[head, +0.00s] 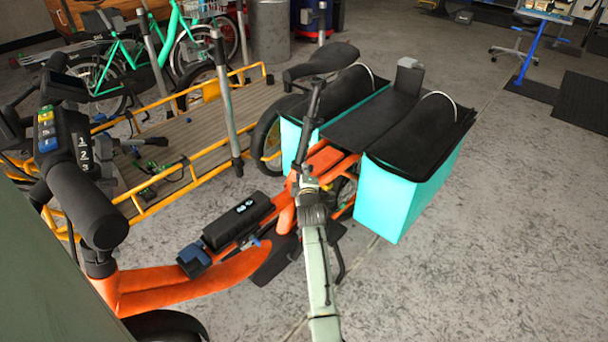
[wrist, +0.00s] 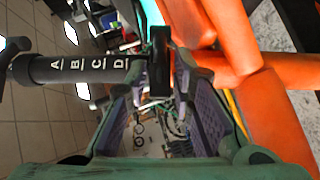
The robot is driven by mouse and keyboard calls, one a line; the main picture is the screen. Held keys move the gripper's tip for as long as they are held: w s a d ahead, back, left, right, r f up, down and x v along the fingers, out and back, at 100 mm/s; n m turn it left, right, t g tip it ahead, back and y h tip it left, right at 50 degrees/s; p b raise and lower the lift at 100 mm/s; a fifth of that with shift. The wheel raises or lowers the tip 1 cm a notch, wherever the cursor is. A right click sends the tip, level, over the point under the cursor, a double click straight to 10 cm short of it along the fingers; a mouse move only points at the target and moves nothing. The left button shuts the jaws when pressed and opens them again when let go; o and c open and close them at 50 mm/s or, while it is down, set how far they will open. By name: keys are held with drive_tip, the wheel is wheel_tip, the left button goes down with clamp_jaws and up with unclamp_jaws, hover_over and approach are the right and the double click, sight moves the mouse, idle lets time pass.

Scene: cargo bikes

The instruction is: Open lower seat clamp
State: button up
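The orange cargo bike (head: 165,282) stands in front of me with its black saddle (head: 328,60) on a dark post. In the wrist view the black seat post (wrist: 85,68) bears the letters A, B, C and D and enters the orange frame (wrist: 275,95). A black clamp piece (wrist: 160,75) sits where post and frame meet. My gripper (wrist: 158,82) has its fingers apart, one to each side of the clamp piece. I cannot tell whether either finger touches it. In the head view my gripper (head: 308,190) hides most of the clamp area.
Teal panniers (head: 392,205) with black covers flank the rear. A black battery or display unit (head: 238,220) lies on the frame. A yellow-railed cargo bed (head: 190,135) stands close behind at the left.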

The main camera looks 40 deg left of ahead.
clamp_jaws()
